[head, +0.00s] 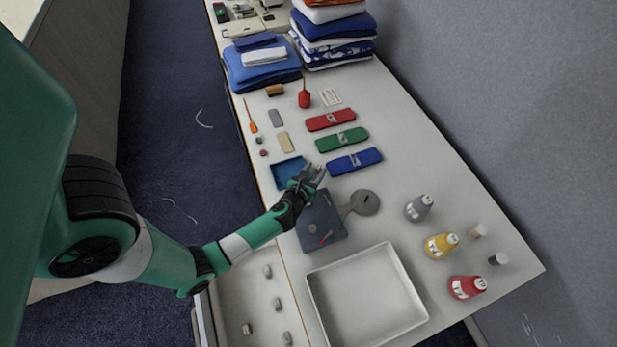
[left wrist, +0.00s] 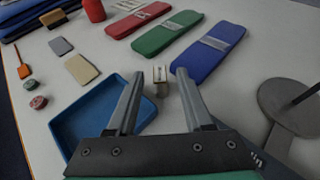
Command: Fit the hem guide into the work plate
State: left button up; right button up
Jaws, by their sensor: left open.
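My left gripper (head: 314,172) is open, one finger on each side of the block with gaps; I cannot tell the height difference. In the head view the gripper mostly hides the block. The dark blue-grey plate, apparently the work plate (head: 322,212), lies just nearer than the gripper. A small round piece and a red-tipped tool lie on it. My right gripper is not in view.
A blue tray (head: 287,171) sits left of the gripper. Blue (head: 354,161), green and red folded packs lie beyond. A grey disc with a post (head: 365,203) stands beside the plate. A white tray (head: 318,300) is nearer; bottles (head: 441,245) stand to the right.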

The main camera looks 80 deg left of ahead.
pick_arm(q)
jog(key=p+v, duration=0.1)
jog(key=v, duration=1)
jog(key=shift+s+d+r, duration=0.1)
jog(key=shift+r, duration=0.05)
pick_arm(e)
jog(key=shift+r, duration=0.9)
